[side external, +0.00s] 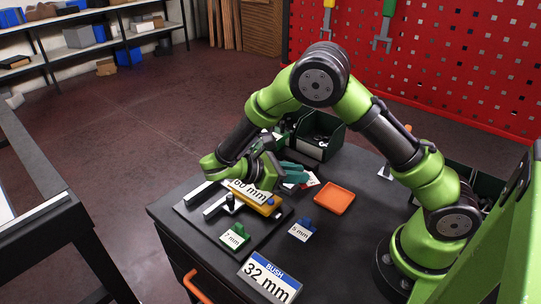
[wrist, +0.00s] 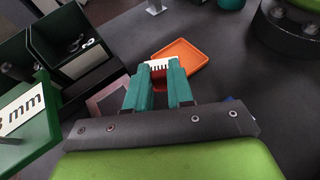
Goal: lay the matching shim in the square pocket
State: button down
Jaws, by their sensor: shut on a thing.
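My gripper (wrist: 159,82) has teal fingers shut on a small red piece with a white, dark-marked edge (wrist: 158,64). In the side view, my gripper (side external: 303,180) is above the table, left of the orange tray; a white-and-red bit (side external: 312,180) shows at its fingertips. A green block with a 7 mm label (side external: 236,236) and a blue block with a 5 mm label (side external: 302,230) stand near the front. A green piece whose label ends in "mm" (wrist: 28,112) shows at left in the wrist view. I cannot make out the square pocket.
The orange tray (side external: 334,198) looks empty. A dark plate (side external: 200,222) carries pale bars and a yellow piece (side external: 262,204) beside a 60 mm label. A BUSH 32 mm sign (side external: 268,281) is at the front. Dark bins (side external: 322,135) stand behind. The table right of the tray is clear.

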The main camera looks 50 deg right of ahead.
jog(key=w+d+r+n+t+h, duration=0.2)
jog(key=w+r+n+t, duration=0.1)
jog(key=w+n+t, duration=0.3)
jog(key=shift+w+d+t, duration=0.25)
jog(key=shift+d+t, duration=0.05)
jog(key=shift+t, duration=0.2)
jog(key=shift+a+f, duration=0.15)
jog(key=shift+f, duration=2.7)
jog(key=shift+f, duration=0.65)
jog(key=c, duration=0.9)
grip_release()
jog(key=shift+f, duration=0.1)
jog(key=shift+a, duration=0.1)
